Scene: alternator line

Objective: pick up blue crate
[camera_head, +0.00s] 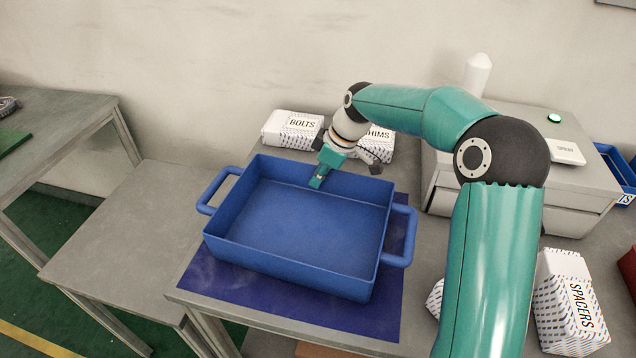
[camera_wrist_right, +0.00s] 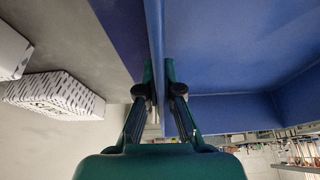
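The blue crate (camera_head: 300,262) is an empty open tray with a handle at each short end. It sits on a dark blue mat (camera_head: 222,281) on the grey table. The fingertip contact itself is partly hidden. My left gripper is in neither view.
Boxes marked BOLTS (camera_head: 295,128) and SHIMS (camera_head: 377,141) lie behind the crate. A SPACERS box (camera_head: 570,302) lies right. A grey cabinet (camera_head: 590,180) stands at the back right. A lower grey bench (camera_head: 125,235) left of the crate is bare.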

